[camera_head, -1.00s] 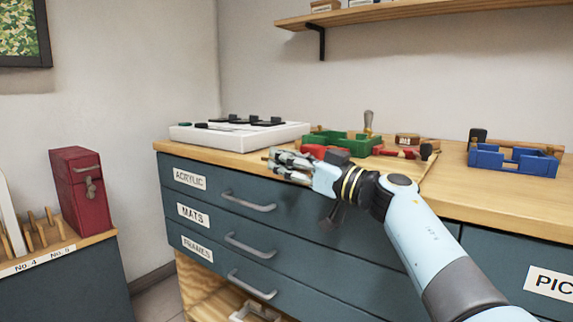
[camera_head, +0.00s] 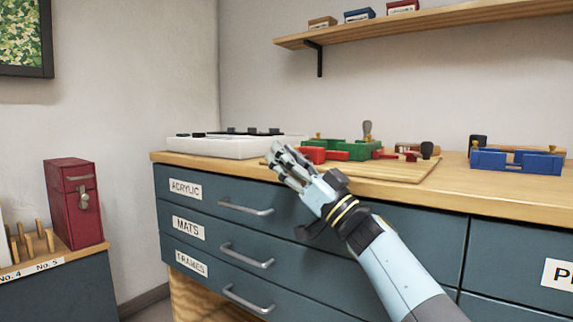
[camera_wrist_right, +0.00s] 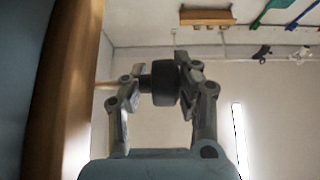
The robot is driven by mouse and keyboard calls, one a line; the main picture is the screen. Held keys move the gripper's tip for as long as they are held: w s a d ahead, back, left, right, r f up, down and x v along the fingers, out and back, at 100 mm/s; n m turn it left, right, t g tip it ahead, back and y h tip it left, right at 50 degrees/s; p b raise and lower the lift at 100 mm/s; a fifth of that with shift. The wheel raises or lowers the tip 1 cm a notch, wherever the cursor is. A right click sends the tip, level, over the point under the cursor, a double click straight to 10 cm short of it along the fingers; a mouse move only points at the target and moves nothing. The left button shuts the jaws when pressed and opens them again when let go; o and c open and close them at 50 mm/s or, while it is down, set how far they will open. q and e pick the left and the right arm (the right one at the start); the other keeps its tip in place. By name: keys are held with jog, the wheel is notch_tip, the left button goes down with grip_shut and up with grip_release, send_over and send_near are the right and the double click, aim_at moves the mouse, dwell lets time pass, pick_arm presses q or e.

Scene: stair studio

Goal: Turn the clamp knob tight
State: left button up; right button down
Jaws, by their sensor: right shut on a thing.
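My right gripper (camera_head: 275,158) is at the front edge of the worktop, just left of a red block (camera_head: 313,155) beside a green frame-like fixture (camera_head: 352,150). In the right wrist view, my right gripper (camera_wrist_right: 162,88) is shut on a dark round knob (camera_wrist_right: 164,83). A second red clamp part (camera_head: 384,154) with a black knob (camera_head: 427,150) lies to the right. My left gripper is out of view.
The wooden worktop (camera_head: 460,192) sits above drawers with handles (camera_head: 245,207). A white tray (camera_head: 215,147) stands at the left and a blue fixture (camera_head: 515,161) at the right. A shelf (camera_head: 400,28) hangs above. A red box (camera_head: 75,205) stands at far left.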

jog(key=shift+s+a+f, duration=0.15)
jog(key=shift+f, duration=0.25)
jog(key=c, duration=1.3)
grip_release()
jog(key=shift+s, duration=0.1)
jog(key=shift+o, duration=0.9)
jog(key=shift+a+r, duration=0.1)
jog(key=shift+r, duration=0.05)
jog(key=shift+r, duration=0.15)
jog(key=v, duration=1.2)
